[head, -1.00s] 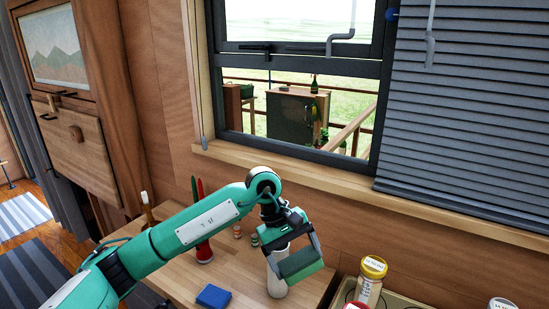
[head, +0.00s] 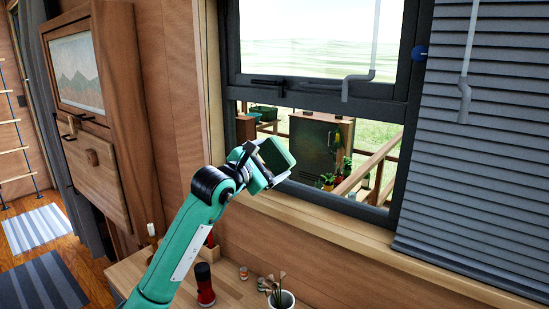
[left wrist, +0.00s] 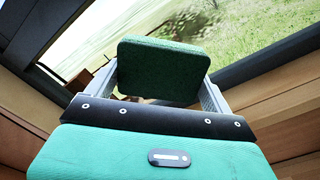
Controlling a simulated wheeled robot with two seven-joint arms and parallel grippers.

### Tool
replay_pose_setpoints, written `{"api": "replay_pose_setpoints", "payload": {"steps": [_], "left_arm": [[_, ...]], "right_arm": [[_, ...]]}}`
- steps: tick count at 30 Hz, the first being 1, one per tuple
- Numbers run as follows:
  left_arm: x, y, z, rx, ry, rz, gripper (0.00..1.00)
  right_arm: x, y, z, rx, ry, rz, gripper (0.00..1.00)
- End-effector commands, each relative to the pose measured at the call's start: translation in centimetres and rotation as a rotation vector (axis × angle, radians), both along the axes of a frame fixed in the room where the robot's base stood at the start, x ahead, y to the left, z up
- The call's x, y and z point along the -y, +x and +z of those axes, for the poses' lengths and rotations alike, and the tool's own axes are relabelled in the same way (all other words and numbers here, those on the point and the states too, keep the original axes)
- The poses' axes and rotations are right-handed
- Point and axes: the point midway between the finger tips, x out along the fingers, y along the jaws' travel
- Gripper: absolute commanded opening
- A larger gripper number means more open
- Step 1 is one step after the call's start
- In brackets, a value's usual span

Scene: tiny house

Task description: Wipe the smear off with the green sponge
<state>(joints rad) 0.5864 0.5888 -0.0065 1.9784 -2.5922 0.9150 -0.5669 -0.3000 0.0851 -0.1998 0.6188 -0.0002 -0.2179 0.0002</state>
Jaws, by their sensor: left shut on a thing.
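My left gripper (head: 268,167) is shut on the green sponge (head: 277,158) and holds it up by the lower part of the window (head: 262,200), near the sill. In the left wrist view the sponge (left wrist: 160,70) sits between the two fingers, its broad dark green face showing, with the window and grass beyond it. I cannot tell whether the sponge touches the glass. I cannot make out a smear in either view; the sponge and gripper cover part of the window. My right gripper is not in view.
The window sill (head: 335,218) runs along under the glass. Grey blinds (head: 495,150) hang at the right.

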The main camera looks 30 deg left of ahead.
Motion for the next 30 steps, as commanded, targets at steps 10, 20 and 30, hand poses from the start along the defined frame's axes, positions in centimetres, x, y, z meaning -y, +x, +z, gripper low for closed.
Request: {"api": "replay_pose_setpoints", "payload": {"steps": [10, 20, 30], "left_arm": [[0.4, 3.2, 0.2, -0.002, -0.001, 0.0, 0.67], [0.8, 5.5, 0.1, -0.001, 0.001, -0.001, 0.67], [0.8, 5.8, 0.0, 0.0, 0.002, -0.001, 0.67]], "right_arm": [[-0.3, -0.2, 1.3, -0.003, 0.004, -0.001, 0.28], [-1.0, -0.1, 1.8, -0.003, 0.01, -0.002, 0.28], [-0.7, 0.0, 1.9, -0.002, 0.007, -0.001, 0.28]]}}
